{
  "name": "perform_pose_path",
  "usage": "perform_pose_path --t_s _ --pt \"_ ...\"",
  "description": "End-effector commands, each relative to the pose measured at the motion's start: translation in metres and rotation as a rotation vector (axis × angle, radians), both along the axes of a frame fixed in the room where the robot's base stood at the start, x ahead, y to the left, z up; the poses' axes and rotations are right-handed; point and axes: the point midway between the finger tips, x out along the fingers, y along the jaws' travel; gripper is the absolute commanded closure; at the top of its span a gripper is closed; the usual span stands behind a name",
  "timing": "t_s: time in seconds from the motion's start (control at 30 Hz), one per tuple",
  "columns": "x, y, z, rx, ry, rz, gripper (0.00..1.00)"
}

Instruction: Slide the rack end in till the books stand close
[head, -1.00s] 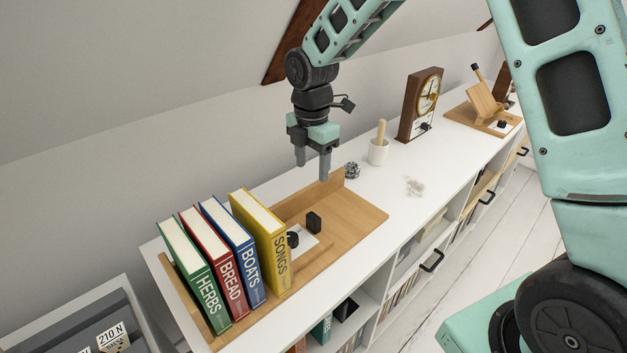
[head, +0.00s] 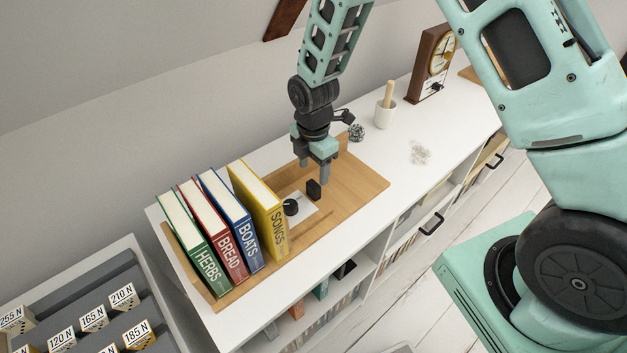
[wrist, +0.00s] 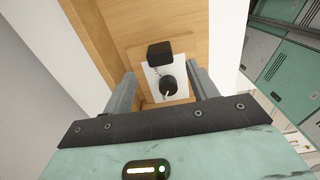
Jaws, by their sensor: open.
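The wooden book rack (head: 362,190) lies on the white cabinet top. A white plate with a round black knob (head: 291,207) and a black block (head: 314,188) sits right of SONGS. My gripper (head: 314,171) is open and empty, pointing down just above the block.
A white cup with a wooden pestle (head: 385,108), a dark spiky ball (head: 356,132) and a pale crumbly patch (head: 419,153) are beyond the rack. A clock (head: 432,62) stands farther back. Labelled blocks (head: 93,318) fill a grey tray at lower left.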

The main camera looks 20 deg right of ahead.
Motion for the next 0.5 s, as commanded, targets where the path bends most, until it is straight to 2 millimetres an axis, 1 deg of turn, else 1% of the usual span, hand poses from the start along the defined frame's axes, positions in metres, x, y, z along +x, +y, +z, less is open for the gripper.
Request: perform_pose_path --t_s 0.03,0.1,0.2,0.33,0.5 --pt "-0.001 0.000 -0.009 -0.002 0.004 0.001 0.42" --pt "-0.001 0.000 -0.022 -0.002 0.005 0.000 0.42" --pt "-0.001 -0.001 -0.038 -0.002 0.003 0.000 0.42" --pt "0.000 0.000 -0.053 -0.001 0.002 0.000 0.42" --pt "0.000 0.000 -0.062 0.000 0.001 0.001 0.42"
